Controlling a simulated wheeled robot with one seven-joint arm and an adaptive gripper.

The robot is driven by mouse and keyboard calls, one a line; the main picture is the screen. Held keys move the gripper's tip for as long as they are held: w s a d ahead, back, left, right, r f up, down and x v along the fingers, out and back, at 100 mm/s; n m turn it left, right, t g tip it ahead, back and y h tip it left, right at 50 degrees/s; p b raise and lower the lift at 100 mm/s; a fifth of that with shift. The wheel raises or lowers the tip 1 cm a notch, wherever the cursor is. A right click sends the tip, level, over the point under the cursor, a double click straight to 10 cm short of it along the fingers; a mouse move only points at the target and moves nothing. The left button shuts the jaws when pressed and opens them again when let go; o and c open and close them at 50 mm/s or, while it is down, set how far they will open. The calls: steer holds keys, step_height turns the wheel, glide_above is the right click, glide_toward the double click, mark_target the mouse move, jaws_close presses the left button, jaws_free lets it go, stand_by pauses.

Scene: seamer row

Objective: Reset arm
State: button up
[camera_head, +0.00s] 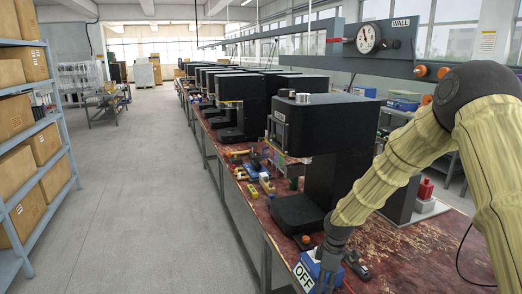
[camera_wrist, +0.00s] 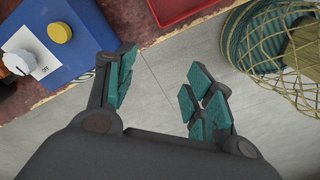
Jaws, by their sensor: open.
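My gripper (camera_wrist: 160,88) is open in the wrist view, its teal-padded fingers spread apart. Nothing is between the fingers, and grey floor shows behind them. In the head view my gripper (camera_head: 328,268) points down at the front edge of the bench, beside a blue box (camera_head: 307,272) with an "OFF" label. I cannot tell whether it touches the box. My arm comes in from the right in a yellowish sleeve and bends down to the bench. In the wrist view a blue box (camera_wrist: 62,62) with a yellow button and a white knob lies left of the fingers.
A worn red bench (camera_head: 425,246) carries a row of black machines (camera_head: 335,130). A red tray (camera_wrist: 180,8) and a wire basket (camera_wrist: 275,58) show in the wrist view. A shelf with cartons (camera_head: 35,140) stands left. The aisle floor (camera_head: 140,200) is clear.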

steer(key=s+a+f+m, duration=0.2)
steer(key=s+f+m, duration=0.2)
steer(key=s+f, duration=0.75)
steer(key=s+d+f+m, duration=0.1)
steer(key=s+f+m, duration=0.2)
steer(key=s, duration=0.7)
steer(key=s+d+f+m, duration=0.1)
steer(key=s+f+m, duration=0.2)
steer(key=s, duration=0.8)
steer(key=s+d+f+m, duration=0.1)
steer(key=s+f+m, duration=0.3)
steer(key=s, duration=0.7)
steer(key=shift+d+f+h, duration=0.35)
steer(key=shift+f+h, duration=0.05)
steer(key=shift+f, duration=0.05)
